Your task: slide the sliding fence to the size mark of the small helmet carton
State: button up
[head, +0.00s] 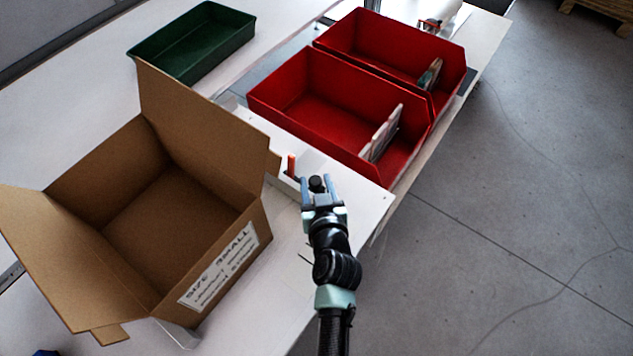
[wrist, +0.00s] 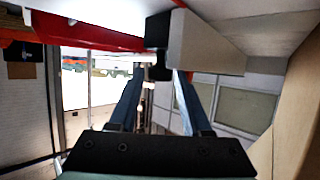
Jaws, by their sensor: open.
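The small helmet carton (head: 165,215) stands open on the white bench at left, its label (head: 218,265) reading "SIZE SMALL". My gripper (head: 317,181) is open just right of the carton, at the bench edge. A black knob (head: 316,184) shows between its fingertips; in the wrist view the knob (wrist: 158,65) also lies between the fingertips (wrist: 160,74). A pale block (wrist: 205,45), which looks like the sliding fence, adjoins the knob. A small orange upright piece (head: 291,165) stands left of the fingers. I cannot make out any size mark.
Two red bins (head: 325,75) stand beyond the gripper, holding a few flat items. A green tray (head: 192,42) sits at the back left. The carton's open flaps reach close to the gripper's left side. Open floor (head: 500,200) lies to the right.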

grip_shut()
dwell(1.4)
